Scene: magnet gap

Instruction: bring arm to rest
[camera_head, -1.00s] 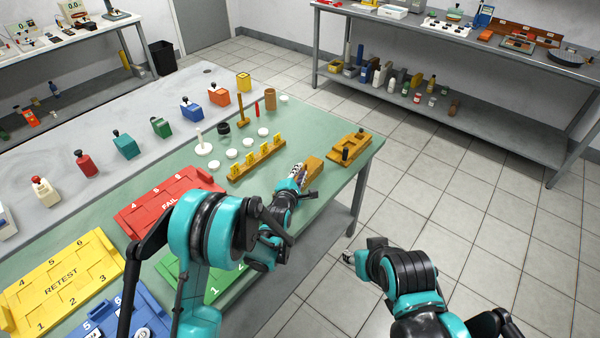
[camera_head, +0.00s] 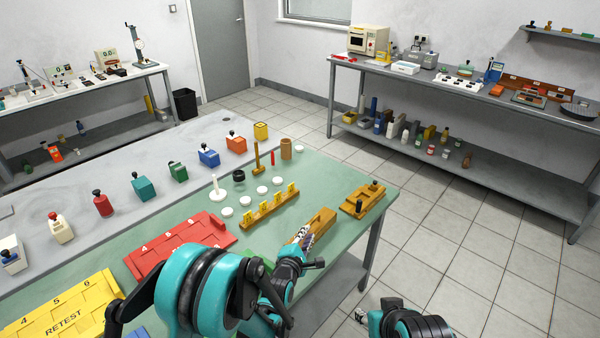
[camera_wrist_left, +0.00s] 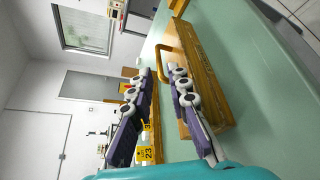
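My left arm comes in at the bottom of the head view. Its gripper (camera_head: 303,236) is over the green bench, close to a long wooden block (camera_head: 322,220). In the left wrist view the two purple fingers with white rollers (camera_wrist_left: 162,90) stand apart, with nothing clasped between them. The wooden block (camera_wrist_left: 205,65) with its orange handle lies beyond and beside the right-hand finger. Whether they touch is unclear. My right arm (camera_head: 405,322) is low at the bottom edge, over the floor. Its gripper (camera_head: 360,315) shows only as a small piece, mostly cut off.
On the green bench (camera_head: 345,175) are a wooden stand with yellow tags (camera_head: 270,207), another wooden fixture (camera_head: 362,199), white discs, a red FAIL tray (camera_head: 180,245) and a yellow RETEST tray (camera_head: 65,310). Open floor (camera_head: 430,230) lies right of the bench.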

